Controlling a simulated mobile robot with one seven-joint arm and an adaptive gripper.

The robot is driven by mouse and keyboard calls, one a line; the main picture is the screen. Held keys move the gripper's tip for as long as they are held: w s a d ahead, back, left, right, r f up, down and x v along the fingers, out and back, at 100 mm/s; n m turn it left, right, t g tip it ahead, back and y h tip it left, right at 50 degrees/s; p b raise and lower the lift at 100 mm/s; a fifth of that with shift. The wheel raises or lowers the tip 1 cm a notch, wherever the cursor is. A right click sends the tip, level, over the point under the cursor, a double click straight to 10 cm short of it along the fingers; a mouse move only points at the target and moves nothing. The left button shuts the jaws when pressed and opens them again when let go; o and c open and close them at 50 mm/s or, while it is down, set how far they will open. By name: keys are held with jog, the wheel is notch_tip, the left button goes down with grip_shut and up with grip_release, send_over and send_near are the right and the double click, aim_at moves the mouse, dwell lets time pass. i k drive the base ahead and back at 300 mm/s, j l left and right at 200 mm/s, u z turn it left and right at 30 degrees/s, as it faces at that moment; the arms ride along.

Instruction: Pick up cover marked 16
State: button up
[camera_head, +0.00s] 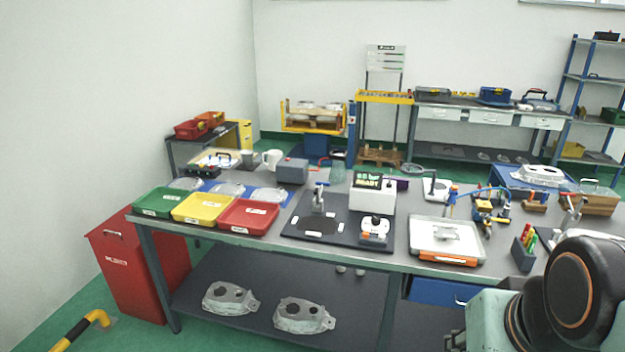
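No number 16 can be read on any part from here. Three flat grey cast pieces lie on a blue mat behind the trays on the bench: a left one (185,184), a middle one (228,189) and a right one (268,194). Two larger grey castings with dark openings, one left (230,298) and one right (303,315), lie on the lower shelf. Another pale casting (540,174) sits on a blue surface at the back right. My arm shows at the lower right; my gripper cannot be made out.
Green (160,203), yellow (203,208) and red (248,216) trays line the bench's front left. A dark mat with a fixture (319,200) and a white box (372,195) is mid-bench. A grey-lidded orange case (446,240) is right of it. A red bin (140,265) stands left.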

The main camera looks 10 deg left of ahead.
aim_at(193, 185)
jog(key=i+j, duration=0.1)
jog(key=j, duration=0.3)
jog(key=i+j+u, duration=0.15)
jog(key=j, duration=0.3)
jog(key=i+j, duration=0.15)
jog(key=j, duration=0.25)
jog(key=i+j+u, duration=0.1)
jog(key=j, duration=0.3)
jog(key=i+j, duration=0.2)
jog(key=j, duration=0.2)
jog(key=i+j+u, duration=0.15)
jog(key=j, duration=0.25)
jog(key=i+j, duration=0.15)
jog(key=j, duration=0.2)
